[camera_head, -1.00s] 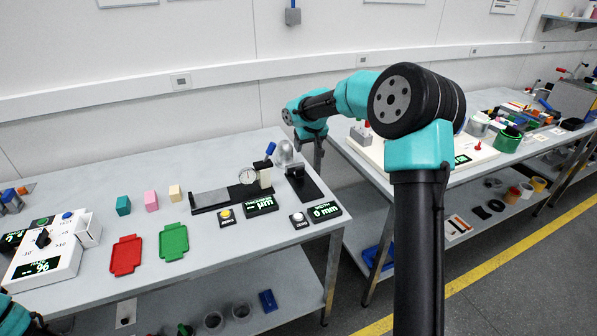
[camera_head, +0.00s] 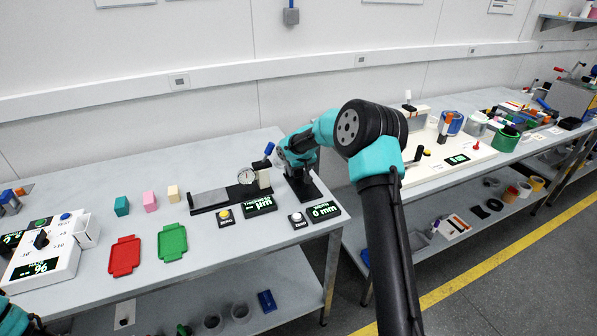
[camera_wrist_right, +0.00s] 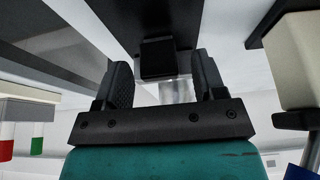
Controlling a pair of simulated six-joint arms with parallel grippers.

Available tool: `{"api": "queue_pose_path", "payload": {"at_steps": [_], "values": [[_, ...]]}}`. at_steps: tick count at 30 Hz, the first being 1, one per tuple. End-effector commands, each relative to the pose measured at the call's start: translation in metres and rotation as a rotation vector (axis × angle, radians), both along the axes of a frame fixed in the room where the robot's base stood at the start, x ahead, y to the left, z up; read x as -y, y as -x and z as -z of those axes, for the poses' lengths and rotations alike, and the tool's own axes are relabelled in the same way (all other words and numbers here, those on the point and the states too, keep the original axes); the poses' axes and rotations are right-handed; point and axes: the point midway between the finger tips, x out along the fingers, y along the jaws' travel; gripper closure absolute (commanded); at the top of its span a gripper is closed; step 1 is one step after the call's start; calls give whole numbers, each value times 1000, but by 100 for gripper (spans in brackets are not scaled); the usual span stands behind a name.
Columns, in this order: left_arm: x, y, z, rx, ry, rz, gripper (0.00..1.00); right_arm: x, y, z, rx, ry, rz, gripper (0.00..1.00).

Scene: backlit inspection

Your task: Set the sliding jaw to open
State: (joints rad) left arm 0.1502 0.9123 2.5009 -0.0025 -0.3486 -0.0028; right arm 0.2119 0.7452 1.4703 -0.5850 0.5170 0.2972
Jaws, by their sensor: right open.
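The width gauge's black base (camera_head: 313,191) lies near the right end of the left table. Its upper part is hidden behind my right arm in the head view. My right gripper (camera_wrist_right: 161,75) is down at this gauge, its fingers open. In the right wrist view a dark block (camera_wrist_right: 158,58), which looks like the sliding jaw's grip, shows between and just beyond the fingers, with gaps on both sides. I cannot tell whether either finger touches it. The width display (camera_head: 322,211) reads 0 mm. My left gripper is not in view.
Left of it stands the thickness gauge with its round dial (camera_head: 245,176) and a display (camera_head: 259,205). Green (camera_head: 172,241) and red (camera_head: 124,256) trays and small blocks lie further left.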

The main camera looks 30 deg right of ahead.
Motion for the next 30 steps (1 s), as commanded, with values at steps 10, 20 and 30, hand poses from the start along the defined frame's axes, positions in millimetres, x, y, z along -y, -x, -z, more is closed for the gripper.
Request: {"api": "queue_pose_path", "payload": {"at_steps": [10,20,30], "values": [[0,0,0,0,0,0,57,1,-5,13,1,0,0,36],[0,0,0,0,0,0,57,1,-5,13,0,0,0,56],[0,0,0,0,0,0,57,1,-5,13,0,0,0,89]]}}
